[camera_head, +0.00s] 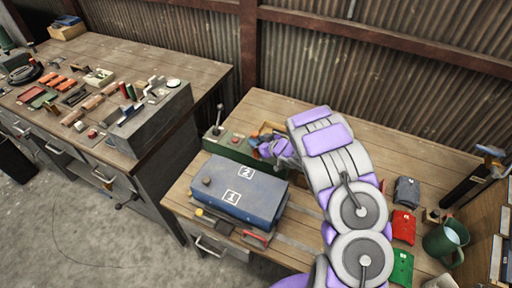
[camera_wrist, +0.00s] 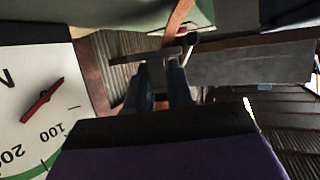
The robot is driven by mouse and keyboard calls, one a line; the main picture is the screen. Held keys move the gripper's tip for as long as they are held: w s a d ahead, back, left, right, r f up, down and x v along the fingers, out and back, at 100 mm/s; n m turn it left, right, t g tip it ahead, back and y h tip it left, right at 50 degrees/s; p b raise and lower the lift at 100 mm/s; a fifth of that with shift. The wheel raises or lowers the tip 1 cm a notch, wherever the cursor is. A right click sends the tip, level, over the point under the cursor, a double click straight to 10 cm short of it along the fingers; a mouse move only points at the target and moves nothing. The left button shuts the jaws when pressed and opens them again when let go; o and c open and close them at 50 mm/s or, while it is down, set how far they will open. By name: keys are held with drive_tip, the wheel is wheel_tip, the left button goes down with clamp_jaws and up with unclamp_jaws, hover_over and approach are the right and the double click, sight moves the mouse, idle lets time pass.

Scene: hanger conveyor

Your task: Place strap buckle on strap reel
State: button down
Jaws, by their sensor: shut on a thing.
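My gripper (camera_head: 266,150) is at the back of the right bench, beside a long green box. In the wrist view its two dark fingers (camera_wrist: 172,66) are close together, shut on a small metal piece at their tips, which looks like the strap buckle (camera_wrist: 190,46). A reddish-brown strap (camera_wrist: 179,18) runs up from there toward a green surface. In the head view my arm and gripper cover the buckle. I cannot make out the strap reel for certain in either view.
A green box (camera_head: 236,148) with a lever stands behind a blue case (camera_head: 238,188). A dial gauge (camera_wrist: 38,100) fills the wrist view's left. Red (camera_head: 403,226) and green (camera_head: 401,266) items and a green mug (camera_head: 443,240) stand right of my arm.

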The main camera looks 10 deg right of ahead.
drive_tip(key=d+f, duration=0.2)
drive_tip(key=f, duration=0.1)
drive_tip(key=shift+b, duration=0.4)
drive_tip(key=shift+a, duration=0.7)
drive_tip(key=c, duration=1.3)
unclamp_jaws()
drive_tip(key=shift+a, duration=0.3)
drive_tip(key=o, duration=0.3)
drive_tip(key=shift+d+f, duration=0.1)
drive_tip(key=shift+d, duration=0.75)
drive_tip(key=shift+a, duration=0.15)
drive_tip(key=shift+s+r, duration=0.2)
drive_tip(key=shift+s, duration=0.05)
drive_tip(key=p+v, duration=0.2)
drive_tip(key=v, duration=0.9)
drive_tip(key=shift+w+r, duration=0.1)
drive_tip(key=shift+s+a, duration=0.2)
drive_tip(key=shift+d, duration=0.25)
